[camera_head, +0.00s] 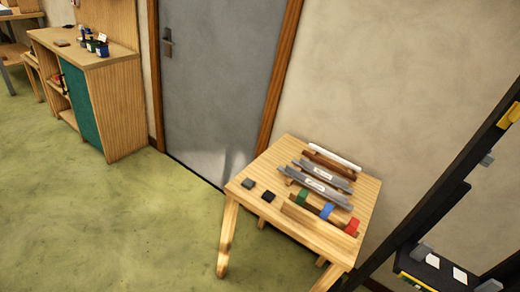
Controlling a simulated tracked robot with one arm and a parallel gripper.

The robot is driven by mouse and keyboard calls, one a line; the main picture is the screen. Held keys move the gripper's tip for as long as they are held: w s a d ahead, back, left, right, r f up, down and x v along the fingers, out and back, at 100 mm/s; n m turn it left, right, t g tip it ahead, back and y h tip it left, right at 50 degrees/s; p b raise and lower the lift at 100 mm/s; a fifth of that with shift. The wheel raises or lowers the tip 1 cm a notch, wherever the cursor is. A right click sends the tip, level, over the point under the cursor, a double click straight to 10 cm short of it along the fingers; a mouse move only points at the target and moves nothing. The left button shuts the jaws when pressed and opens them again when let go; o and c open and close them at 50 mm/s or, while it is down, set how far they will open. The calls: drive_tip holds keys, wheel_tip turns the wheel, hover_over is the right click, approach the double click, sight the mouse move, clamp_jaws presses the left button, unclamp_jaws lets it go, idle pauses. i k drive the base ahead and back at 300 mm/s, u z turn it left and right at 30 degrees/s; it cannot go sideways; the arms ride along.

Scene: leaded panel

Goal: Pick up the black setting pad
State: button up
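The black setting pad (268,196) lies flat near the left edge of a small wooden table (258,175). It is a small dark square. A dark grey square pad (248,183) of like size lies beside it, a little further left, with a gap between them. I do not see my gripper in this view. The table stands some way off, right of the middle of the view.
Long grey bars (318,186), a white rod (335,157) and green, blue and red pieces share the table. A grey door (215,80) stands behind. A wooden cabinet (120,95) is at left. A dark frame (455,180) rises at right. The green floor at left is clear.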

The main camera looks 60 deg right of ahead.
sight(269, 197)
drive_tip(key=u, duration=0.05)
drive_tip(key=i, duration=1.35)
drive_tip(key=z, duration=1.2)
